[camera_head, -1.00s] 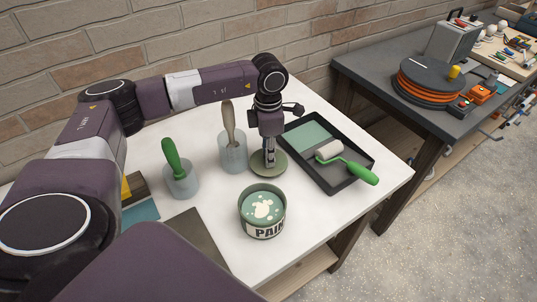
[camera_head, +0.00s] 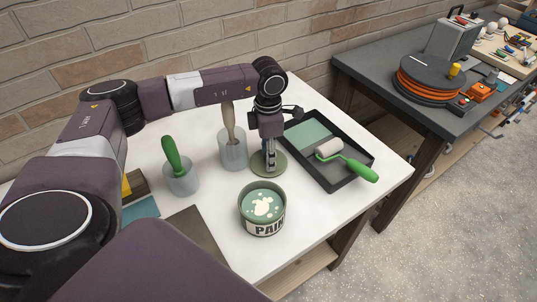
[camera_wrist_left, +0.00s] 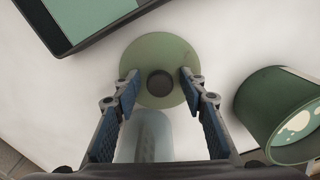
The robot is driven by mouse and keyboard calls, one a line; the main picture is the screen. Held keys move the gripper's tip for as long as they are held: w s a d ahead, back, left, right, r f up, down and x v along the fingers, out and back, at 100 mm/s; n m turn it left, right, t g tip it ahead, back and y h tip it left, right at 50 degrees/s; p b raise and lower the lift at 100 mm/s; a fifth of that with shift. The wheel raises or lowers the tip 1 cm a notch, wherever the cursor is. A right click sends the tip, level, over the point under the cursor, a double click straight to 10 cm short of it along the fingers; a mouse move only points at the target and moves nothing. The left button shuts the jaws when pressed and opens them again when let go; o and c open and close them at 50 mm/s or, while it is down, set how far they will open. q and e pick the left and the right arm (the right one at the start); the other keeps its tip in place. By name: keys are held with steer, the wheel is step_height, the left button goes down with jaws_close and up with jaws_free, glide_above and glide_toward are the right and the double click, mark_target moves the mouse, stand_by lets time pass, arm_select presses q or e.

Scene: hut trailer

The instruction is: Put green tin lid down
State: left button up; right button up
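The green tin lid (camera_head: 282,164) is a flat round disc with a dark central knob (camera_wrist_left: 160,83). It appears to lie flat on the white table, behind the open paint tin. My left gripper (camera_head: 269,166) points down over the lid. In the left wrist view its two fingers (camera_wrist_left: 159,82) stand apart on either side of the knob, with gaps between. The green paint tin (camera_head: 263,222) stands upright with pale paint blobs inside; it also shows in the left wrist view (camera_wrist_left: 265,110). My right gripper is not in view.
A black paint tray (camera_head: 335,184) with a green-handled roller (camera_head: 352,165) lies right of the lid. A glass jar with a brush (camera_head: 233,152) stands close left. Another jar (camera_head: 182,181) holds a green-handled brush. Bare table (camera_head: 315,215) lies at the front right.

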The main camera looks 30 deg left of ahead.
arm_select(q)
steer(key=shift+r, duration=0.35)
step_height(320, 180, up, 12)
steer(key=b, duration=0.3)
steer(key=shift+f, duration=0.2)
